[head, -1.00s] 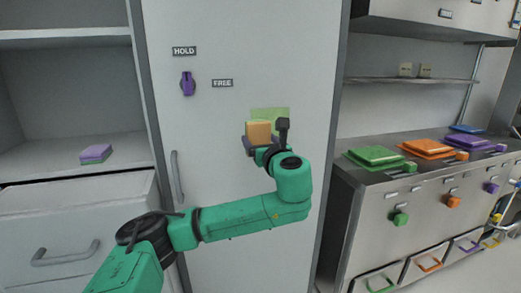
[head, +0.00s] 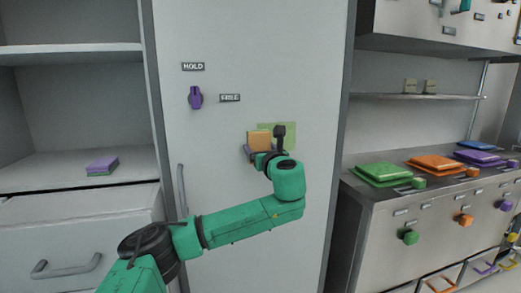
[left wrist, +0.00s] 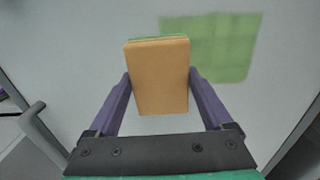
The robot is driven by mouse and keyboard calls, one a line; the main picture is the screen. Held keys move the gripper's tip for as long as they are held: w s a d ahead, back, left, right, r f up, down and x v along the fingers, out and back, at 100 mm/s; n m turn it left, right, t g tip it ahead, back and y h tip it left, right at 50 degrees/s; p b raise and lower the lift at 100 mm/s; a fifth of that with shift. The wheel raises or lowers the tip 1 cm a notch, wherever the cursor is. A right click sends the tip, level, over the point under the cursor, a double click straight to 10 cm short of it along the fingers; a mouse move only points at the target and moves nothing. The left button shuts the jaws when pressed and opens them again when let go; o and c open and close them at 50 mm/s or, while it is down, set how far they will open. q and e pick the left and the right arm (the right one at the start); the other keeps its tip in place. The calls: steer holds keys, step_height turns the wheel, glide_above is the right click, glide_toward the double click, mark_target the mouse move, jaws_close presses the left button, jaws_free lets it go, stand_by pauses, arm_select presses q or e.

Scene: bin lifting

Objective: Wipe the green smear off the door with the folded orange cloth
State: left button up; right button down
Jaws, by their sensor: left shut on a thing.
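My left gripper (head: 263,151) is shut on the folded orange cloth (head: 258,139) and holds it in front of the pale door (head: 225,200). In the left wrist view the cloth (left wrist: 160,80) sits between the two purple fingers, with a green layer at its far edge. The green smear (head: 290,132) is a faint rectangle on the door, partly hidden by the cloth and gripper. In the left wrist view the smear (left wrist: 215,45) lies just right of the cloth. I cannot tell whether the cloth touches the door. My right gripper is in no view.
A purple knob (head: 195,97) sits on the door near the HOLD and FREE labels. A door handle (head: 182,190) is at the left edge. A purple-and-green folded cloth (head: 102,166) lies on the left shelf. A steel counter (head: 370,215) with coloured lids stands at right.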

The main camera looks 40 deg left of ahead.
arm_select(q)
steer(key=shift+p+x, duration=0.6)
steer(key=shift+x, duration=0.3)
